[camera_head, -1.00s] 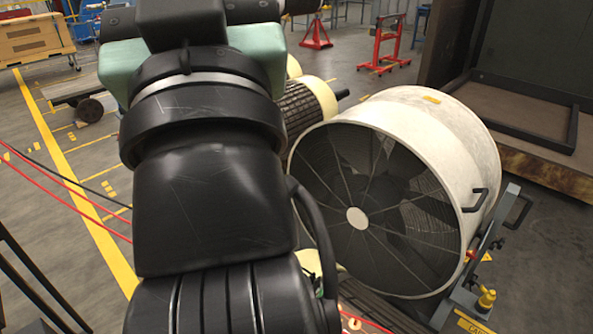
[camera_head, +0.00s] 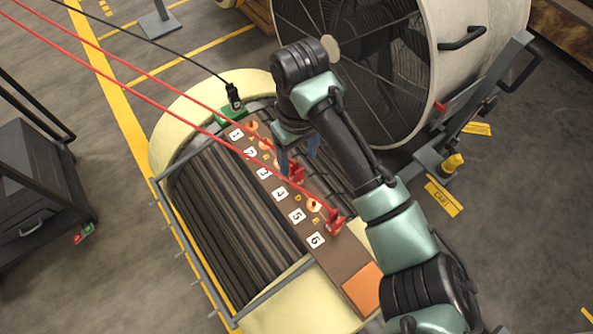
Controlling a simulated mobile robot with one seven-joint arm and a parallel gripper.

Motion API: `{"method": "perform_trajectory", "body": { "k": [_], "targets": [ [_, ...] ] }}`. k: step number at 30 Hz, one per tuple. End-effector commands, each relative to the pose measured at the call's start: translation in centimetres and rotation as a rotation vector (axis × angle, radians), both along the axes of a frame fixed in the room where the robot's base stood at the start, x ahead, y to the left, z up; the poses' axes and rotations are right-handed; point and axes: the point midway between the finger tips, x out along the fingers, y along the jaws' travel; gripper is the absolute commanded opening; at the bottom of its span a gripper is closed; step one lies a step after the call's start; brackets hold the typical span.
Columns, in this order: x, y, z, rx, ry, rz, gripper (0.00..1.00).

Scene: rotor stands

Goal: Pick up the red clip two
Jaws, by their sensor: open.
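Two red clips show on a brown board (camera_head: 349,281) that lies across a ribbed rotor (camera_head: 222,203). One red clip (camera_head: 297,173) is near the middle of the board, and the other red clip (camera_head: 335,221) is lower right, near label 6. Each has a red cable running to the upper left. I cannot read which clip is number two. My gripper (camera_head: 298,156) points down with its blue-grey fingers apart, close above the middle red clip. The fingertips appear to be around or just behind that clip; contact cannot be told. The gripper partly hides the board there.
A black clip (camera_head: 235,98) with a black cable stands on a green block at the board's upper end. The board carries numbered labels and round copper-coloured spots. A large white fan (camera_head: 482,60) stands close behind my arm. A dark cabinet (camera_head: 35,185) is at left.

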Motion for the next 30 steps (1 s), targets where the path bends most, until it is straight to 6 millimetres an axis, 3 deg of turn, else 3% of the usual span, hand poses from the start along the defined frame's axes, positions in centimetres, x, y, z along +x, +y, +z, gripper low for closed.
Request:
{"method": "perform_trajectory", "body": {
  "k": [4,13,21,30],
  "targets": [
    [0.0,0.0,-2.9,0.001,0.0,0.0,0.69],
    [0.2,0.1,-5.4,0.001,-0.003,0.0,0.69],
    [0.7,0.3,-9.2,0.002,-0.004,0.0,0.69],
    [0.7,0.4,-9.7,0.002,-0.006,0.001,0.69]
  ]
}}
